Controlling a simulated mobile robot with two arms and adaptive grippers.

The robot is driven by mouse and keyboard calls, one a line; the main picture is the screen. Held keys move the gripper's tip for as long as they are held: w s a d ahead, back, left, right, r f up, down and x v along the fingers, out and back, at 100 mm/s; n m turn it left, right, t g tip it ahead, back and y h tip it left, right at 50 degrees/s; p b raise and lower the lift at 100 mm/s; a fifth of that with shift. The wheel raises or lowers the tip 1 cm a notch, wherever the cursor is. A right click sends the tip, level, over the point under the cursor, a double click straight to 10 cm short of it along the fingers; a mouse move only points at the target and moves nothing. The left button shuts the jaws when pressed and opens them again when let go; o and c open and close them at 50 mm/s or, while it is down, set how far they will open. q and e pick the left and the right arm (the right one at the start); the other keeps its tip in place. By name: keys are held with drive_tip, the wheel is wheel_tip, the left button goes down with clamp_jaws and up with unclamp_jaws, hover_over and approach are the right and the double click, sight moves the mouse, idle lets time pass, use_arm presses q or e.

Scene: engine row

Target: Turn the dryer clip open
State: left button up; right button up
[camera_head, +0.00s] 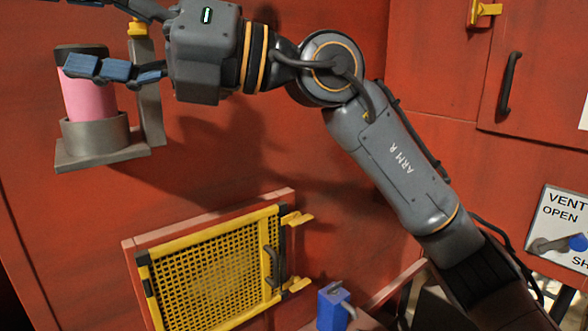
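A pink dryer cylinder (88,98) stands upright in a grey cup on a wall bracket (103,150) at the upper left. A small yellow clip (138,28) shows at the top of the bracket's grey post. My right gripper (74,34) is in front of the bracket, pointing left. Its fingers are spread, one at the picture's top edge and a blue-padded one across the top of the pink cylinder. The yellow clip shows between the fingers; I cannot tell whether they touch it. The upper finger is partly cut off. My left gripper is not in view.
A yellow mesh panel (215,272) with yellow latches sits below on the red wall. A blue block with a lever (333,305) is at the bottom. A vent sign (562,222) with a blue-tipped handle and a dark door handle (509,83) are at the right.

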drive_tip(key=w+d+f+m+t+h, duration=0.4)
drive_tip(key=w+d+f+m+t, duration=0.6)
drive_tip(key=m, duration=0.7)
drive_tip(key=w+d+f+m+t+h, duration=0.5)
drive_tip(key=w+d+f+m+t, duration=0.5)
drive_tip(key=m+t, duration=0.5)
drive_tip(key=shift+w+d+f+m+t, duration=0.15)
drive_tip(key=shift+w+f+m+t, duration=0.15)
drive_tip(key=shift+w+f+m, duration=0.55)
drive_tip(key=shift+w+r, duration=0.15)
drive_tip(key=shift+r, duration=0.05)
